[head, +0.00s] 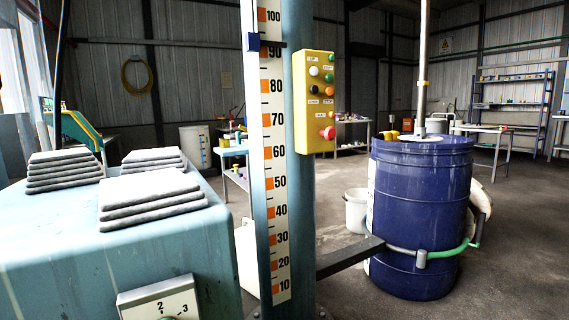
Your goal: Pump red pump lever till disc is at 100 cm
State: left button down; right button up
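The column's white scale (272,150) stands upright near the middle, with marks from 10 at the bottom to 100 at the top. A small blue slider (253,42) sits at its left edge, between the 90 and 100 marks. A metal shaft (422,60) comes down from above to the blue drum (420,210) on the right. I cannot make out a red pump lever. Neither of my grippers is in view.
A yellow control box (314,100) with several buttons is on the column. A band with a green handle (447,252) goes round the drum. Grey pads (147,192) lie stacked on the blue-green housing (60,250), which has a dial (160,303). Floor is clear at right.

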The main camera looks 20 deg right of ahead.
pick_arm(q)
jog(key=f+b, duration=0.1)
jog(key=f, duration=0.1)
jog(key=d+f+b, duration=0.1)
jog(key=b, duration=0.1)
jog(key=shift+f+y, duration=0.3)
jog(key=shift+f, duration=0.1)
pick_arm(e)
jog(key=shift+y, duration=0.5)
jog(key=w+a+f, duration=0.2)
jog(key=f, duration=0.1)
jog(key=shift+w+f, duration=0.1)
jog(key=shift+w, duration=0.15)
pick_arm(q)
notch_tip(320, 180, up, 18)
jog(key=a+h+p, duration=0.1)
jog(key=p, duration=1.8)
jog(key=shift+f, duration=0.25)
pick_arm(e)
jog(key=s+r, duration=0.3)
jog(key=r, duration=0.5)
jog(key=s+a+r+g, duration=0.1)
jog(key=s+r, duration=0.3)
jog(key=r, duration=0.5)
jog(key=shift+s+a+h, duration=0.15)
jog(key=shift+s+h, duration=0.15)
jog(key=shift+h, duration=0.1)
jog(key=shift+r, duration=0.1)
